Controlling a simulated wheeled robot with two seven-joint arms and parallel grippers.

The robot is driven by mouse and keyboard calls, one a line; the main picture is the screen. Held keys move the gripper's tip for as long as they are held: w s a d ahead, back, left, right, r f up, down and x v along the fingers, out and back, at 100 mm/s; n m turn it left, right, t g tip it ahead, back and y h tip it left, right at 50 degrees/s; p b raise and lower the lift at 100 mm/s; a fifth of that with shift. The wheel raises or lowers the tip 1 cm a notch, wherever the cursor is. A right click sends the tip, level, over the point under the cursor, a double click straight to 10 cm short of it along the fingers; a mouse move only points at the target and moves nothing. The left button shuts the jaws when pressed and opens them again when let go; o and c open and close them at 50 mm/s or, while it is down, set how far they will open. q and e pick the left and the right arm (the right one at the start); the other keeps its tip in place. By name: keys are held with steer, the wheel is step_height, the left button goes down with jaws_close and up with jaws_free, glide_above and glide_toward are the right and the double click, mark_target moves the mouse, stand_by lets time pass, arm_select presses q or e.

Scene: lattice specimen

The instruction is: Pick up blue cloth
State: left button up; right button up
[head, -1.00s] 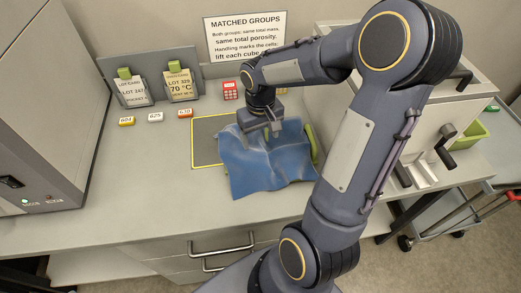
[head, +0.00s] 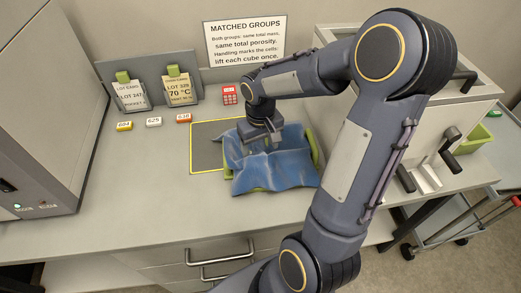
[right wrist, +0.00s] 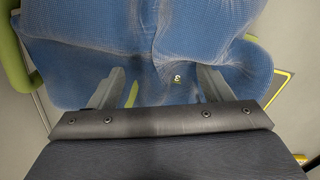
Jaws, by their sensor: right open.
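The blue cloth (head: 275,172) lies rumpled over a green tray (head: 315,147) on the bench, its front edge hanging over the tray's near side. My right gripper (head: 261,146) points down at the cloth's far part, open. In the right wrist view, the cloth (right wrist: 140,45) fills most of the picture, with the two fingers spread apart over it. A fold runs between them, not visibly pinched. The tray's inside is hidden by the cloth. My left gripper is not in view.
A grey mat (head: 205,145) with a yellow border lies left of the tray. Small labelled blocks (head: 154,122), a red calculator-like item (head: 229,94) and lot cards (head: 131,95) stand farther left and back. A white cabinet (head: 440,110) stands right. The front-left bench is clear.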

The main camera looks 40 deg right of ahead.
steer(key=shift+f+b, duration=0.4)
steer(key=shift+f, duration=0.25)
jaws_close()
stand_by(0.5)
steer(key=shift+r, duration=0.1)
step_height(320, 180, up, 21)
steer(key=p, duration=1.4)
steer(key=shift+p, duration=0.35)
